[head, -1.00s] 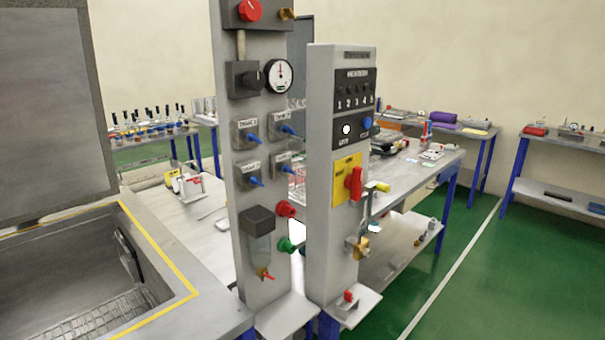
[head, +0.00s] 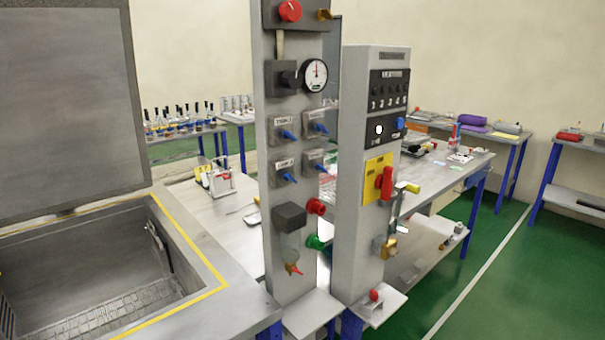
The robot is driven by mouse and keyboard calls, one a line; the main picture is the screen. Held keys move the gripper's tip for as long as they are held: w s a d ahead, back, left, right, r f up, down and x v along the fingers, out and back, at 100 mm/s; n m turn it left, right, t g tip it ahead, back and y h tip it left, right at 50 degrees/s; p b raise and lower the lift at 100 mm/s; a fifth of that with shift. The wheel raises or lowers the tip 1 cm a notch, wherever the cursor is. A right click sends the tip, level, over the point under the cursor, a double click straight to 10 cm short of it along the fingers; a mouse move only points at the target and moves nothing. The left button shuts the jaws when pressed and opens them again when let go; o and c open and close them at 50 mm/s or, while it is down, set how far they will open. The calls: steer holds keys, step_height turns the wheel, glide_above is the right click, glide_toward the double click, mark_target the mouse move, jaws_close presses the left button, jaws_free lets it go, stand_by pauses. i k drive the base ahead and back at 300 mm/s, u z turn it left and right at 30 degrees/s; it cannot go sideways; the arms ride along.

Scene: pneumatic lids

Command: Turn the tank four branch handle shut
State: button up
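The left grey panel (head: 291,230) stands upright beyond the basin. It carries blue branch handles in two rows of two: upper left (head: 287,134), upper right (head: 320,128), lower left (head: 288,176) and lower right (head: 320,168). Each sits on a small grey block under a pale label. The label numbers are too small to read, so I cannot tell for certain which is tank four. All the handles point down and to the right at a slant. My gripper is not in view.
The right grey panel (head: 362,225) carries a red switch (head: 385,183) on a yellow plate. A gauge (head: 315,75) sits above the handles; red (head: 315,206) and green (head: 315,242) fittings stick out below. The open basin (head: 85,270) lies at left. Green floor is free at right.

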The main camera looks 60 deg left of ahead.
mark_target(318, 166)
steer(key=u, duration=2.85)
steer(key=i, duration=1)
steer(key=u, duration=0.05)
